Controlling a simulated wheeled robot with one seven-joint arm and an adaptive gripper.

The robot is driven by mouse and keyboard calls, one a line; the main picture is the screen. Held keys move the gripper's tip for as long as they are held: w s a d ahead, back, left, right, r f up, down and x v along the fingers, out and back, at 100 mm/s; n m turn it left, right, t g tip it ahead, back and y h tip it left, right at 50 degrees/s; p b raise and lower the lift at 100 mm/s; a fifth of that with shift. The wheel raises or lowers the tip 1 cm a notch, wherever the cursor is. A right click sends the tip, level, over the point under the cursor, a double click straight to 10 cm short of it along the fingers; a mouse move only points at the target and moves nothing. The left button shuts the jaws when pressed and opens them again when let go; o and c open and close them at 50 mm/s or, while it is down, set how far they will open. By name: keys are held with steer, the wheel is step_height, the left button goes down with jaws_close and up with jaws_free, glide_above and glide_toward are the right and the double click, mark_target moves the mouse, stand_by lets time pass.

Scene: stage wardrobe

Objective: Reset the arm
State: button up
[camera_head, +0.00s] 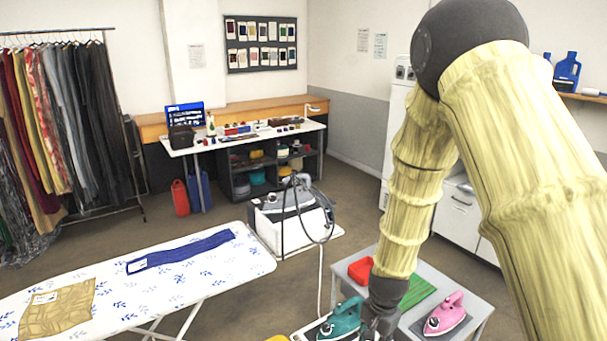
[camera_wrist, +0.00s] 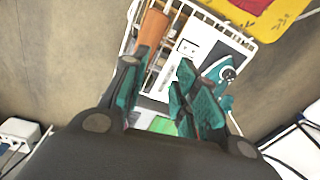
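My arm comes down from the top right in the head view, with my gripper (camera_head: 383,322) low over the front of a small grey table (camera_head: 343,272). A teal iron (camera_head: 341,321) is just left of the gripper, and a pink iron (camera_head: 445,314) lies to its right. In the wrist view my gripper (camera_wrist: 163,82) has its two fingers spread, with a white wire rack (camera_wrist: 172,50) showing behind the gap. I see nothing held between them. Whether a finger touches the teal iron is unclear.
A red bin (camera_head: 361,269) and green mat (camera_head: 419,290) are on the small table, near my forearm. An ironing board (camera_head: 220,281) with blue and tan cloths stands left. A steam iron station (camera_head: 296,204) is behind.

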steer(key=s+d+f+n+b, duration=0.2)
steer(key=s+f, duration=0.4)
steer(key=f, duration=0.3)
steer(key=s+d+f+n+b, duration=0.2)
steer(key=s+f, duration=0.4)
steer(key=f, duration=0.3)
steer(key=s+f+n+b, duration=0.2)
steer(key=s+f, duration=0.4)
steer(key=s, duration=0.4)
steer(key=s+d+f+n+b, duration=0.1)
steer(key=s+f+n+b, duration=0.2)
steer(key=s+f, duration=0.4)
steer(key=s, duration=0.2)
steer(key=shift+s+f+g+b, duration=0.15)
steer(key=shift+s+g+b, duration=0.2)
steer(key=shift+g+b, duration=0.05)
